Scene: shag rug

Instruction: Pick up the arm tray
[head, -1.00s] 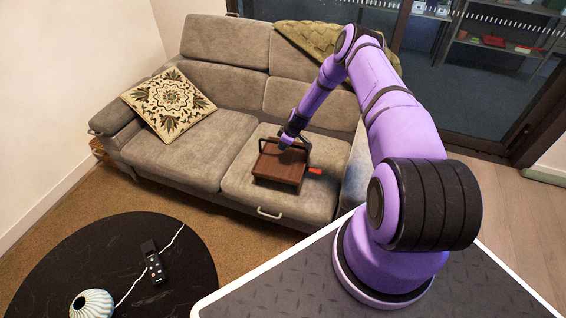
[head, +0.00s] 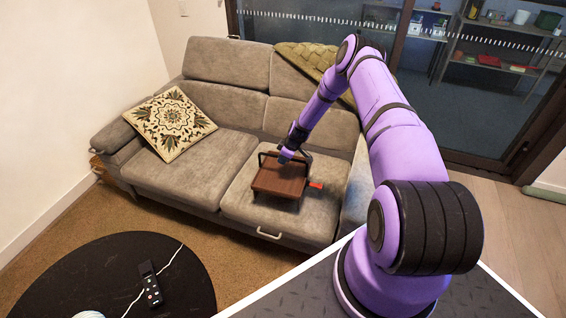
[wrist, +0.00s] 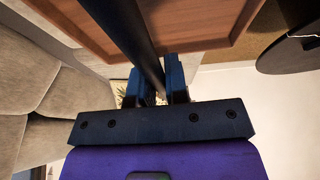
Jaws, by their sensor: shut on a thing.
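The arm tray (head: 278,180) is a brown wooden tray with a raised rim and black bar handles. It is over the right seat of the grey sofa and looks slightly raised, but its underside is hidden, so any contact with the seat is unclear. My gripper (head: 287,157) is at its far side, shut on a black handle bar. In the wrist view, the blue fingers of my gripper (wrist: 160,88) close around the bar, and the tray's brown panel (wrist: 195,22) fills the top.
A red item (head: 316,185) is beside the tray's right side. A patterned cushion (head: 170,122) leans at the sofa's left, and a green throw (head: 305,62) lies over its back. A round black table (head: 90,270) with a dark remote (head: 150,283) stands at the lower left.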

